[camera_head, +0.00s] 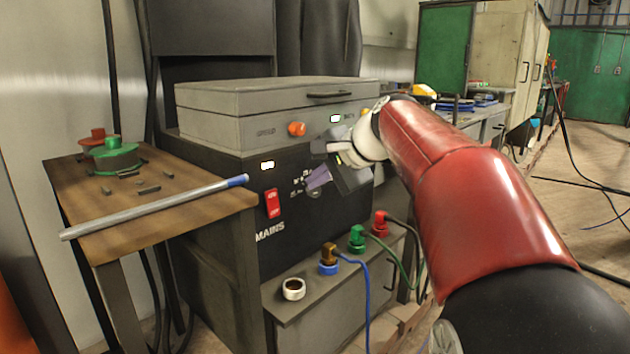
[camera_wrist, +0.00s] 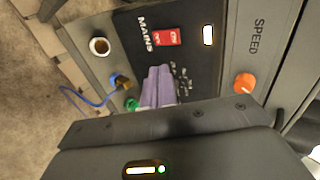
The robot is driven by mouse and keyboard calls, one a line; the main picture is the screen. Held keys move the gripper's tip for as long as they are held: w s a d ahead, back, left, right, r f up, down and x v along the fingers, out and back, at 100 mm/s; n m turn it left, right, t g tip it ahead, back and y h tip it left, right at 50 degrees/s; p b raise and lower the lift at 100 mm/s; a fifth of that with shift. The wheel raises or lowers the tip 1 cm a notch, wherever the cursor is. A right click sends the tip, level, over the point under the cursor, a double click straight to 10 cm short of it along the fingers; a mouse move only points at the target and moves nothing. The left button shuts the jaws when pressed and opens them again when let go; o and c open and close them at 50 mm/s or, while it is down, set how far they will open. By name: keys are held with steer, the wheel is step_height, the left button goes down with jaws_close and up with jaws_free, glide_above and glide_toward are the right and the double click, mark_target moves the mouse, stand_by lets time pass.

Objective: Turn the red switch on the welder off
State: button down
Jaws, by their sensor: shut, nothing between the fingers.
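The welder (camera_head: 345,203) has a dark front panel with a MAINS label. Its red rocker switch (camera_head: 272,203) sits on the left of the panel, above the label; it also shows in the wrist view (camera_wrist: 167,37). I cannot tell for sure which way the rocker is pressed. A small lit lamp (camera_head: 267,165) is above the switch. My gripper (camera_head: 314,180) is shut and empty in front of the panel, right of the switch and apart from it. Its purple fingers show in the wrist view (camera_wrist: 158,75) and hide part of the panel's markings.
A grey box (camera_head: 225,122) with an orange SPEED knob (camera_head: 297,129) tops the welder. A wooden table (camera_head: 100,205) at left holds a metal tube (camera_head: 150,208).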

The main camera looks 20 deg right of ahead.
steer(key=f+b, duration=0.1)
steer(key=b, duration=0.1)
steer(key=f+b, duration=0.1)
steer(key=b, duration=0.1)
steer(key=s+b, duration=0.1)
steer(key=b, duration=0.1)
steer(key=shift+d+f, duration=0.35)
steer(key=shift+f, duration=0.05)
steer(key=shift+r, duration=0.1)
steer(key=b, duration=0.2)
glide_toward(275, 211)
step_height(275, 211, down, 4)
steer(key=w+a, duration=0.1)
steer(key=w, duration=0.2)
steer(key=shift+a+p, duration=0.3)
steer(key=shift+a, duration=0.05)
steer(key=shift+w+a, duration=0.35)
steer(key=shift+w, duration=0.25)
